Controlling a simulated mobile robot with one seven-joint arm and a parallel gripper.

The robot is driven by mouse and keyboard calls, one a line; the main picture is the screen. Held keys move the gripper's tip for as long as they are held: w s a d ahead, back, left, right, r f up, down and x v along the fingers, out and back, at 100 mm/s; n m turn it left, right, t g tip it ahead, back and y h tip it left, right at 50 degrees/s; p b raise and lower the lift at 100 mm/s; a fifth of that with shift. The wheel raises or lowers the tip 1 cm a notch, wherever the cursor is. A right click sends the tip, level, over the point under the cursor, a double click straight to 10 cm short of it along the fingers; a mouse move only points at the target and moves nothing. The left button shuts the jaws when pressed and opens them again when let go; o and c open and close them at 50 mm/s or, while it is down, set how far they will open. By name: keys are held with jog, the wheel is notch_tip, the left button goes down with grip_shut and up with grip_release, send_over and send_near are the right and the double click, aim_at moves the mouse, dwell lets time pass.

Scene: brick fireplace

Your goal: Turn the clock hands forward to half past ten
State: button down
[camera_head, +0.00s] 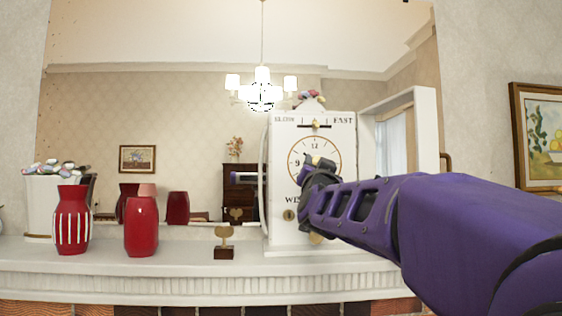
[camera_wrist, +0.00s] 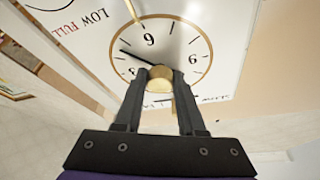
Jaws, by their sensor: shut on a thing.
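A white clock (camera_head: 342,235) with a round dial stands upright on the mantel. My gripper (camera_head: 318,165) reaches in from the right and covers much of the dial. In the wrist view, where the dial is upside down, my gripper (camera_wrist: 160,80) is shut on a round brass knob (camera_wrist: 160,74) at the dial's centre. One thin black hand (camera_wrist: 134,56) runs from the knob to the upper left, between the 3 and the 6, around the 4. I cannot make out the other hand; the fingers hide the dial's 12 side.
A brass key-shaped piece (camera_head: 224,233) on a dark base stands left of the clock. A red vase (camera_head: 141,228) and a red-and-white striped vase (camera_head: 73,220) stand further left. The mantel (camera_head: 180,250) is clear between them. A large mirror backs the mantel.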

jog(key=shift+r+m+g+h+p, duration=0.1)
jog(key=shift+m+g+h+p, duration=0.35)
jog(key=shift+m, duration=0.65)
jog(key=c, duration=0.5)
grip_release()
